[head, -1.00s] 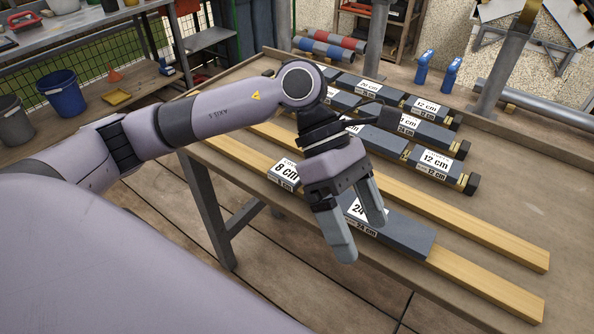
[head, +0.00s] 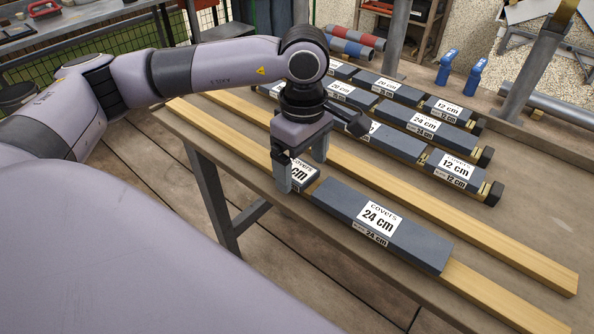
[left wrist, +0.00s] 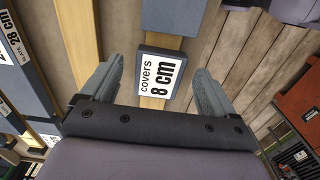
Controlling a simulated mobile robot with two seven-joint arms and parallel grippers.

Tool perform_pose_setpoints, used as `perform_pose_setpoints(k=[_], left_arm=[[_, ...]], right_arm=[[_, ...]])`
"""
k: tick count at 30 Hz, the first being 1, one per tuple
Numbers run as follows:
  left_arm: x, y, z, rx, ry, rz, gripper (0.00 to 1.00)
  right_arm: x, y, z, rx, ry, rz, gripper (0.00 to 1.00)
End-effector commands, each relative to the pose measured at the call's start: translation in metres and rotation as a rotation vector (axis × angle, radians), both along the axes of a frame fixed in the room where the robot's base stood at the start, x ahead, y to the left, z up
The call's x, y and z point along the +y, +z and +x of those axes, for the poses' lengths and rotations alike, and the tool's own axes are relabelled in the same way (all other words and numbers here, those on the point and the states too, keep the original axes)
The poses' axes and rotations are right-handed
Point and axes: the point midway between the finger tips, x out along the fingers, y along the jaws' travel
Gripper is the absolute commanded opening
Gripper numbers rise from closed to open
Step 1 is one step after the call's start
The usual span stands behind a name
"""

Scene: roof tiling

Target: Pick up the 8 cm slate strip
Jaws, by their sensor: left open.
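The 8 cm slate strip (head: 306,176) is a short dark grey block with a white label. It lies on the front wooden batten, mostly hidden by my left gripper (head: 303,175) in the head view. In the left wrist view the strip's label (left wrist: 160,76) reads "covers 8 cm". My left gripper is open, its fingers (left wrist: 160,85) on either side of the strip, apart from it in that view. The 24 cm strip (head: 410,240) lies on the same batten, just right of the 8 cm one. My right gripper is not seen.
A second wooden batten (head: 470,230) runs parallel behind. Rows of longer slate strips (head: 390,142) with labels of 12 and 24 cm lie at the back of the table. Two blue bottles (head: 447,66) stand at the far edge. The right part of the table (head: 540,190) is clear.

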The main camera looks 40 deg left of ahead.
Motion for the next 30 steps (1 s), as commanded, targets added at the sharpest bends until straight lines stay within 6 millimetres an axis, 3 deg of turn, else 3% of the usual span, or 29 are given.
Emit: perform_pose_setpoints(k=[10, 15, 16, 25, 30], left_arm=[[0.0, -0.009, 0.0, -0.001, 0.0, -0.002, 0.85], [0.0, -0.009, 0.0, -0.001, 0.001, -0.002, 0.3], [0.0, -0.009, 0.0, -0.001, 0.001, -0.002, 0.26], [0.0, -0.007, 0.0, -0.002, 0.001, -0.002, 0.26], [0.0, 0.004, 0.001, -0.003, 0.001, -0.002, 0.26]], right_arm=[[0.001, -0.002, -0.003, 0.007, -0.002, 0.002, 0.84], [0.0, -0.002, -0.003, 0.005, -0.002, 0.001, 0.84], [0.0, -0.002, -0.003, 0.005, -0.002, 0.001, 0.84], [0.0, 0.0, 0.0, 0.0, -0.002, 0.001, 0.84], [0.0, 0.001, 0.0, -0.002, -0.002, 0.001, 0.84]])
